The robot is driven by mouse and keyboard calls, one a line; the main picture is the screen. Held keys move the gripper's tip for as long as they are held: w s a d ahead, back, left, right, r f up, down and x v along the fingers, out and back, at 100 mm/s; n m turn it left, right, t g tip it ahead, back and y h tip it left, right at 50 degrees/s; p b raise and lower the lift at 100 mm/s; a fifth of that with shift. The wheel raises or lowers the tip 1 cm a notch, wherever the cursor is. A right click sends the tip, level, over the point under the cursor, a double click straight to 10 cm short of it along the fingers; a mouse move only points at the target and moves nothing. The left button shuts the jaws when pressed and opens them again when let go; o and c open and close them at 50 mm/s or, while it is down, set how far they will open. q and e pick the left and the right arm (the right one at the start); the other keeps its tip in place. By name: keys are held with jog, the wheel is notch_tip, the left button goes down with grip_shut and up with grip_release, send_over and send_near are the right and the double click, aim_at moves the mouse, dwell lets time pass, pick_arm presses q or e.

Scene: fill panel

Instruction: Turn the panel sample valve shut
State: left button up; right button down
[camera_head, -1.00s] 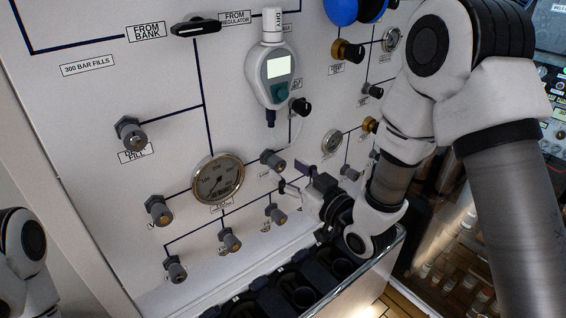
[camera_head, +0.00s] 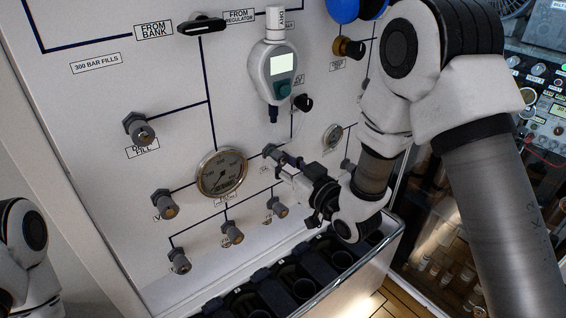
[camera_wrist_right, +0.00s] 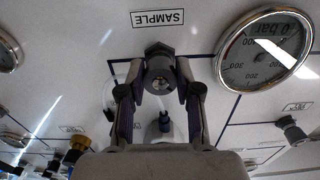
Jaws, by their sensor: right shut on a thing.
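The sample valve is a dark grey knob (camera_wrist_right: 160,72) below the SAMPLE label (camera_wrist_right: 157,18) in the right wrist view. In the head view the valve (camera_head: 269,151) sits just right of the large gauge and is partly hidden by my gripper. My right gripper (camera_head: 285,166) reaches it from the lower right. In the wrist view its two fingers (camera_wrist_right: 160,92) are closed on either side of the knob. The valve's turn position cannot be read. Part of my left arm shows at the left edge, but its gripper is out of view.
A round gauge (camera_head: 222,173) is close left of the valve. A teal and white analyser (camera_head: 275,72) hangs above. Several grey knobs, including one at lower left (camera_head: 180,261), stand out from the panel. A bottle rack (camera_head: 350,267) lies below my right gripper.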

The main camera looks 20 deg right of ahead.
jog(key=shift+r, duration=0.1)
jog(key=m+b, duration=0.1)
jog(key=m, duration=0.3)
jog(key=shift+m+b, duration=0.3)
jog(key=shift+b, duration=0.05)
jog(key=m+b, duration=0.1)
jog(key=m, duration=0.4)
jog(key=shift+r, duration=0.2)
jog(key=shift+m, duration=0.3)
jog(key=c, duration=0.8)
grip_release()
jog(key=shift+f, duration=0.15)
